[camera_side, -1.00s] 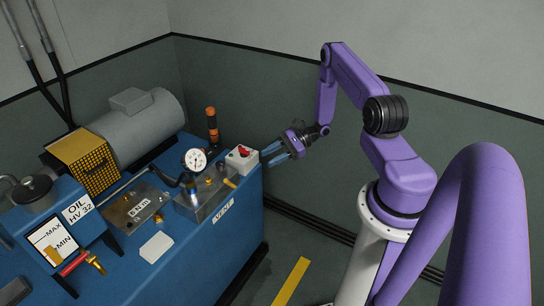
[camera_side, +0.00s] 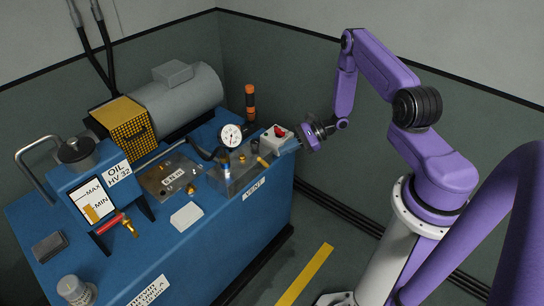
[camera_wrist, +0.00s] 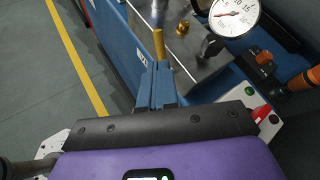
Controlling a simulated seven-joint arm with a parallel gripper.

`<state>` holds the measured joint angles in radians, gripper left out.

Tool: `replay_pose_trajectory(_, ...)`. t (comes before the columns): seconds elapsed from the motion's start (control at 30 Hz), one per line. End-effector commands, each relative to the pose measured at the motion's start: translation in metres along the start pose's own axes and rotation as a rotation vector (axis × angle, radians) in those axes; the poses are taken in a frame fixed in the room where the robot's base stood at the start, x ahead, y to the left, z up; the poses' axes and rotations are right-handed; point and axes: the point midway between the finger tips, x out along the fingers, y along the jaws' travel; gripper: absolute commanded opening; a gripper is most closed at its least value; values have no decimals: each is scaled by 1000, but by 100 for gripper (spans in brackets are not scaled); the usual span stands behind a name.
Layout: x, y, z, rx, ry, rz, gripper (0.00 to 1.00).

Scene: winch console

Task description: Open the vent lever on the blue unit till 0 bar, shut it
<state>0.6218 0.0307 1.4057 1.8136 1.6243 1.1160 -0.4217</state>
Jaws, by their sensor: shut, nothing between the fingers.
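The blue unit (camera_side: 262,215) carries a vent lever with a yellow handle (camera_side: 263,161), above the VENT label (camera_side: 254,189). The yellow handle also shows in the wrist view (camera_wrist: 159,45), just beyond my fingertips. My gripper (camera_side: 287,148) is shut and empty at the unit's right edge, beside the white control box; its blue fingers show in the wrist view (camera_wrist: 156,85). I cannot tell whether the fingertips touch the handle. The pressure gauge (camera_side: 231,135) has a white dial; in the wrist view its dial (camera_wrist: 234,14) shows a red needle pointing left, cut off at the top.
A white control box (camera_side: 277,139) with a red button stands close to my gripper. An orange-and-black handle (camera_side: 250,100) stands upright behind the gauge. A grey motor (camera_side: 180,98) and yellow mesh guard (camera_side: 122,123) are at the back. Floor right of the unit is open.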

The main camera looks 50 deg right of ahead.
Motion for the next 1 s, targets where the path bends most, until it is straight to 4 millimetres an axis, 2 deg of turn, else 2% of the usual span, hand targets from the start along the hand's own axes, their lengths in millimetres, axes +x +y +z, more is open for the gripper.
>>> replay_pose_trajectory(0.03,11,1,0,-1,-2,5,0)
replay_pose_trajectory(0.2,37,1,0,-2,-1,3,0)
replay_pose_trajectory(0.4,54,0,0,0,-1,1,0)
replay_pose_trajectory(1.0,59,0,1,-10,13,0,0)
